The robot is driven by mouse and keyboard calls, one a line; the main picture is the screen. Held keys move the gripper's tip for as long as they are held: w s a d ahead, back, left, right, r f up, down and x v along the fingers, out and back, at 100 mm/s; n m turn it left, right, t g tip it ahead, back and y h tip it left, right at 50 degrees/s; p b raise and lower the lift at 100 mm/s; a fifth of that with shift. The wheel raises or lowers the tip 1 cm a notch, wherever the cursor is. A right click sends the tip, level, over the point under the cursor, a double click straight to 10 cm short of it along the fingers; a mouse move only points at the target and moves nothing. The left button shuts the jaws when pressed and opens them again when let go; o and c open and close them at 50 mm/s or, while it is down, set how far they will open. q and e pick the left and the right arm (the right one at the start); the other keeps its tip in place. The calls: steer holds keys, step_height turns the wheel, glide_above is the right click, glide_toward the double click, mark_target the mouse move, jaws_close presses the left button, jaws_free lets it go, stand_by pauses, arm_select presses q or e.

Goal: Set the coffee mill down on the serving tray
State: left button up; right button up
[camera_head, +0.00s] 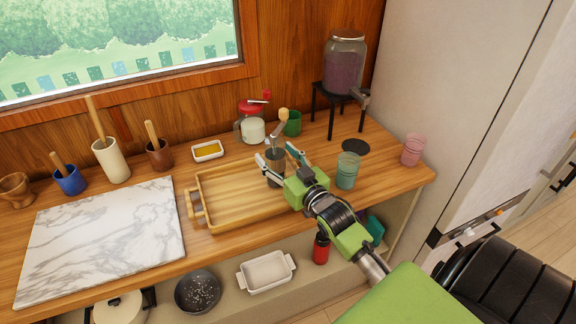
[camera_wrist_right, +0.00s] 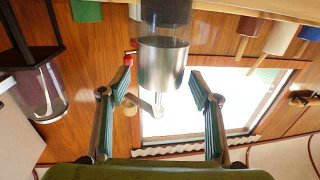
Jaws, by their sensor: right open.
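The coffee mill (camera_head: 275,168) has a dark body, a silver top and a crank with a wooden knob. It stands upright on the right part of the wooden serving tray (camera_head: 227,224). In the right wrist view the picture is upside down, and the mill (camera_wrist_right: 163,62) shows between the fingers. My right gripper (camera_head: 277,156) is open, its fingers on either side of the mill. In the wrist view, gaps show between the mill and both fingers of the gripper (camera_wrist_right: 160,82). The mill's base is partly hidden in the head view. My left gripper is not in view.
A teal cup (camera_head: 348,171) stands right of the tray, close to my right gripper. A red-lidded jar (camera_head: 252,128) and green cup (camera_head: 292,124) stand behind. A yellow-filled dish (camera_head: 207,151) and marble slab (camera_head: 105,238) lie to the left. The tray's left part is bare.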

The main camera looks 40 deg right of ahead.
steer(key=s, duration=1.1)
steer(key=shift+a, duration=0.45)
steer(key=shift+r, duration=0.1)
jaws_close()
stand_by(0.8)
